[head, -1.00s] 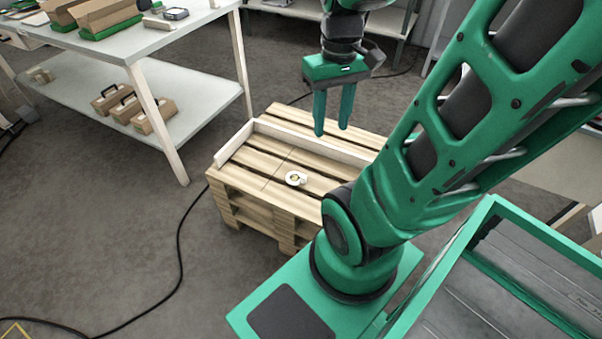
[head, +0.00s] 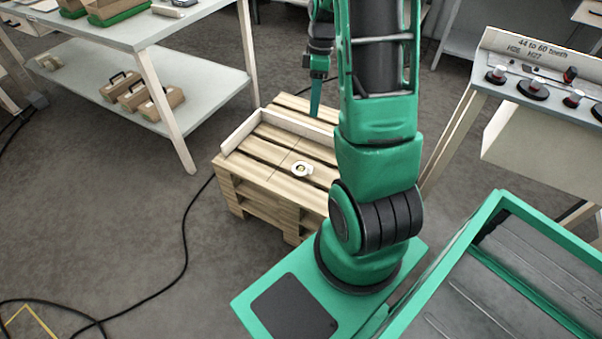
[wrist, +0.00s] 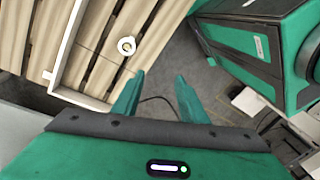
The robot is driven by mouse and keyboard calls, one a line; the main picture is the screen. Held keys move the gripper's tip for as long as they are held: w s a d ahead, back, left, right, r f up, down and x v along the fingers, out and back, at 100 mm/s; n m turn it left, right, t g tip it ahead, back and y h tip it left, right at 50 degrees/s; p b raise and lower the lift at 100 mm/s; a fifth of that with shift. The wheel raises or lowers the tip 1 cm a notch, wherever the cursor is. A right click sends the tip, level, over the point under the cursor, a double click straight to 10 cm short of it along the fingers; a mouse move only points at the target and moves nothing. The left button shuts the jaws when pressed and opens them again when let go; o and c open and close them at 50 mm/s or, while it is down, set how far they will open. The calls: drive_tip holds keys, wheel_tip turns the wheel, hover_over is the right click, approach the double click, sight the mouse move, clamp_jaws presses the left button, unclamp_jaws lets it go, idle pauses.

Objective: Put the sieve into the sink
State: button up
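I see no sieve and no sink in either view. My gripper (head: 315,108) hangs above the far side of a wooden pallet stack (head: 262,185) in the head view, partly hidden by my arm. In the wrist view my gripper (wrist: 157,82) has its two green fingers apart with nothing between them. A small white ring-shaped object (head: 301,169) with a yellowish centre lies on the pallet top. It also shows in the wrist view as a white ring (wrist: 119,46), up and left of the fingertips and apart from them.
A pale strip (head: 240,133) edges the pallet. A two-level table (head: 150,34) with cardboard boxes (head: 130,88) stands at left. A bench (head: 545,112) with black-and-red parts is at right. My green-rimmed tray is at lower right. A black cable (head: 186,235) crosses the floor.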

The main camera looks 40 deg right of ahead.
drive_tip(key=w+d+f+n+y, duration=0.1)
drive_tip(key=w+d+f+n, duration=0.15)
drive_tip(key=f, duration=0.35)
drive_tip(key=w+d+f+n, duration=0.2)
drive_tip(key=f+n, duration=0.2)
drive_tip(key=f, duration=0.2)
drive_tip(key=n+y, duration=0.2)
drive_tip(key=n, duration=0.4)
approach(310, 167)
drive_tip(key=shift+g, duration=0.4)
drive_tip(key=x, duration=0.4)
drive_tip(key=shift+w+a, duration=0.1)
drive_tip(key=shift+a, duration=0.05)
drive_tip(key=shift+w+d+x, duration=0.1)
drive_tip(key=shift+w+x, duration=0.1)
drive_tip(key=shift+x, duration=1.3)
drive_tip(key=shift+w+d+x, duration=0.1)
drive_tip(key=shift+w+x, duration=0.1)
drive_tip(key=shift+x, duration=1.35)
drive_tip(key=shift+s+f, duration=0.1)
drive_tip(key=shift+f, duration=0.05)
clamp_jaws()
